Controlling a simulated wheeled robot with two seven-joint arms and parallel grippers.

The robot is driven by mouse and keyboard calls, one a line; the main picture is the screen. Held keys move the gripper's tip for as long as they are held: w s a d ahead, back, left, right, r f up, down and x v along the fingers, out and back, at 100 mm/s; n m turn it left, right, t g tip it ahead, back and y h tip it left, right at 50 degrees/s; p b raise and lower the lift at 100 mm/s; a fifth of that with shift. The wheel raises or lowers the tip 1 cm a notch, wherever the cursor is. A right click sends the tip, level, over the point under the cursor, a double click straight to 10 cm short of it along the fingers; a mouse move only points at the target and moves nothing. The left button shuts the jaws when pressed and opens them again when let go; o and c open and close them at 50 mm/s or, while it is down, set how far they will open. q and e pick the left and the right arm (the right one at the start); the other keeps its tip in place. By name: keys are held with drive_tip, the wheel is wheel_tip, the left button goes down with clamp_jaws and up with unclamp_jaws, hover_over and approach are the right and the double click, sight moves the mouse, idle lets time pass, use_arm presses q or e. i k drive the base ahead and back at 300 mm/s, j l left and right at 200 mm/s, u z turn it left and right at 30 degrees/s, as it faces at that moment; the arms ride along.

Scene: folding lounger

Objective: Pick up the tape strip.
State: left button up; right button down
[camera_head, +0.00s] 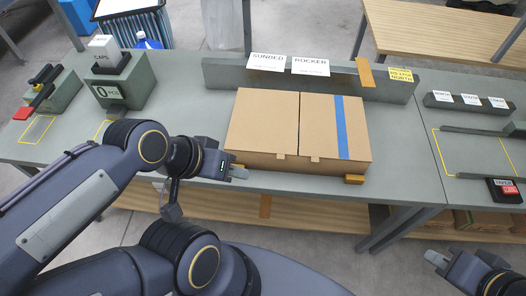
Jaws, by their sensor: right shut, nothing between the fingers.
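An orange-brown strip (365,72), which looks like tape, stands at the grey back rail behind the box. A similar brown piece (265,206) hangs at the table's front edge. A blue strip (341,127) runs along the right part of the closed cardboard box (262,120). I cannot tell for certain which is the task's strip. My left gripper (240,172) is at the box's front left corner, far from the strip at the rail; its finger opening is not clear. My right gripper (435,257) is shut and empty, low at the right, in front of the table.
A green scale-like block (120,85) stands at the left. Yellow-outlined stations lie at both sides.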

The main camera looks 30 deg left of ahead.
sight(366, 75)
drive_tip(key=i+l+u, duration=0.35)
drive_tip(key=i+l, duration=0.15)
drive_tip(key=l, duration=0.3)
drive_tip(key=i+l+u, duration=0.2)
drive_tip(key=l, duration=0.2)
drive_tip(key=u, duration=1.45)
